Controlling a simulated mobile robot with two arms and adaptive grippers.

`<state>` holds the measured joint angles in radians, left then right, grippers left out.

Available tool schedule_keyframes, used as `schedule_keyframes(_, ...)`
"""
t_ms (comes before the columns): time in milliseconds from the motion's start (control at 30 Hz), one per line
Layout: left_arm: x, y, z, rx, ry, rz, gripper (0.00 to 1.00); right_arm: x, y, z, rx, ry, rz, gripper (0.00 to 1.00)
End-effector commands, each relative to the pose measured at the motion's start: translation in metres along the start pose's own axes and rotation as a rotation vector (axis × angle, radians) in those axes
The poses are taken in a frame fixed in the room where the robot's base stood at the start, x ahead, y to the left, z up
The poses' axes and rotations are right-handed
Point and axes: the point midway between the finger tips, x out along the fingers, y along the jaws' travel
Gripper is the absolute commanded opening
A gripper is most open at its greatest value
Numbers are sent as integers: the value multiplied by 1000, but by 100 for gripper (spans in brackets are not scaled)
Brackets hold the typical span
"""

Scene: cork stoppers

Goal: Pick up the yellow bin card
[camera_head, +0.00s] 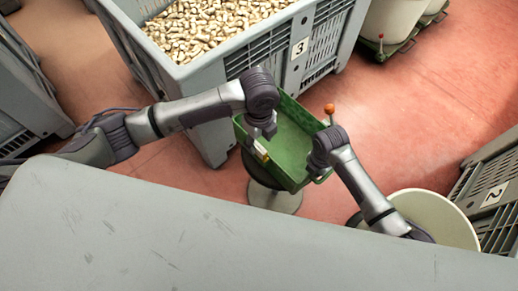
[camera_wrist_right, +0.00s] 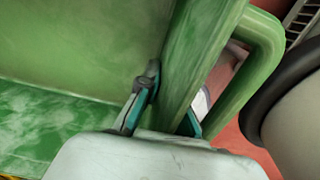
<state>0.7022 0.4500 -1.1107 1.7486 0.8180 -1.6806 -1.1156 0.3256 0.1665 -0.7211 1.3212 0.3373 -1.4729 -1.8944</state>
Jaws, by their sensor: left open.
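The yellow bin card (camera_head: 261,154) is small and sits at the left wall of the green tray (camera_head: 293,140), with a whitish part beside it. My left gripper (camera_head: 264,133) is open, pointing down just above the card at the tray's left rim. Nothing shows between its fingers. My right gripper (camera_head: 318,172) is at the tray's right wall. In the right wrist view its fingers (camera_wrist_right: 168,118) lie on both sides of the green wall (camera_wrist_right: 196,65), close against it. The outer finger is mostly hidden.
A grey crate (camera_head: 222,75) marked 3, full of corks (camera_head: 215,25), stands behind the tray. The tray is on a round-based stand (camera_head: 274,197). An orange knob (camera_head: 329,108) rises at the tray's far right. A pale tub (camera_head: 437,217) and a crate marked 2 (camera_head: 493,196) are at right.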

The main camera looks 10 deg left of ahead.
Motion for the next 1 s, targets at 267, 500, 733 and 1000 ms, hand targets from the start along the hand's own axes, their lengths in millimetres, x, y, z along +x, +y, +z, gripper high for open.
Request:
schedule_keyframes(267,40,-2,-4,-1,2,4,50,-1,1,0,0,-1,1,0)
schedule_keyframes(500,49,-2,-4,0,0,2,50,-1,1,0,0,-1,2,0)
schedule_keyframes(733,49,-2,-4,0,0,2,30,-1,1,0,0,-1,2,0)
schedule_keyframes(1000,49,-2,-4,0,0,2,0,-1,1,0,0,-1,2,0)
